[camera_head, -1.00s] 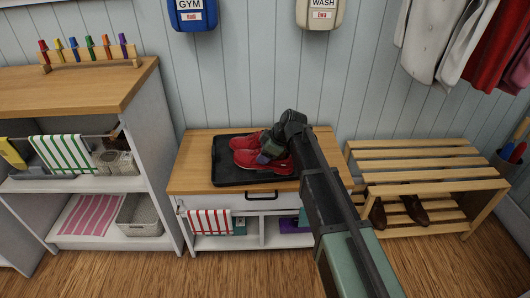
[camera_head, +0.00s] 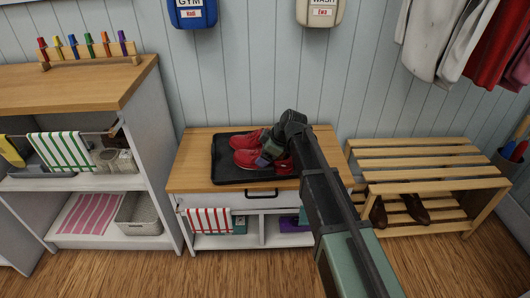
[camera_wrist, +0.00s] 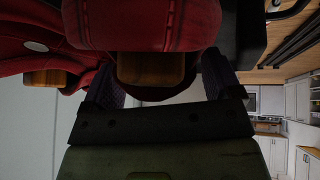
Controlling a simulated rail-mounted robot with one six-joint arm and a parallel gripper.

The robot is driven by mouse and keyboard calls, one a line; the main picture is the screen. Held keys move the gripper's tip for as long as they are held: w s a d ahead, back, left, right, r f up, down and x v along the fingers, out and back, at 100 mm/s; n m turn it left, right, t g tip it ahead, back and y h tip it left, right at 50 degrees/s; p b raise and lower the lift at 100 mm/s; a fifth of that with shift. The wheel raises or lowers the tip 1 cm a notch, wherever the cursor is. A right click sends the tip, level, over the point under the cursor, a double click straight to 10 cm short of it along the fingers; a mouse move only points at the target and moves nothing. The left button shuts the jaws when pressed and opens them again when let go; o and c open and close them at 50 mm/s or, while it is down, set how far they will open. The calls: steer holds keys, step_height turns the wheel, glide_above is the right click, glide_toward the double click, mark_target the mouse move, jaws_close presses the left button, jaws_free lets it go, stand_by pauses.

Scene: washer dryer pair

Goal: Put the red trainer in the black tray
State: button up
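A red trainer (camera_head: 279,163) sits at the front right of the black tray (camera_head: 228,176), toe to the left. A second red trainer (camera_head: 248,140) lies just behind it in the tray. My gripper (camera_head: 265,157) reaches down from the right over the front trainer. In the wrist view one red trainer (camera_wrist: 140,25) fills the top, with its brown part between my two fingers, which flank it closely. The fingertips are hidden behind it. Another red shoe (camera_wrist: 40,45) shows at the left there. Whether the front trainer rests fully on the tray is hard to tell.
The tray stands on a wooden-topped cabinet (camera_head: 190,182). A slatted wooden rack (camera_head: 415,162) with brown shoes (camera_head: 415,208) is at the right. A white shelf unit (camera_head: 150,150) stands at the left. Two wall boxes (camera_head: 192,14) hang above the cabinet.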

steer(key=p+v, duration=0.9)
steer(key=v, duration=0.2)
steer(key=shift+f, duration=0.15)
steer(key=shift+s+d+f+m, duration=0.1)
steer(key=shift+s+m, duration=0.05)
steer(key=shift+m, duration=0.85)
steer(key=s+d+m+g+h+p, duration=0.1)
steer(key=s+d+m+h, duration=0.1)
steer(key=s+d+m, duration=0.45)
steer(key=s+d+m+g+h+p, duration=0.1)
steer(key=s+d+m+h, duration=0.2)
steer(key=s, duration=0.7)
steer(key=s+d+m+g+h+p, duration=0.1)
steer(key=s+d+m, duration=0.45)
steer(key=s, duration=0.25)
step_height(320, 180, up, 30)
steer(key=w+p, duration=0.1)
steer(key=p, duration=2.8)
steer(key=shift+a+n+p, duration=0.2)
steer(key=shift+n+p, duration=0.1)
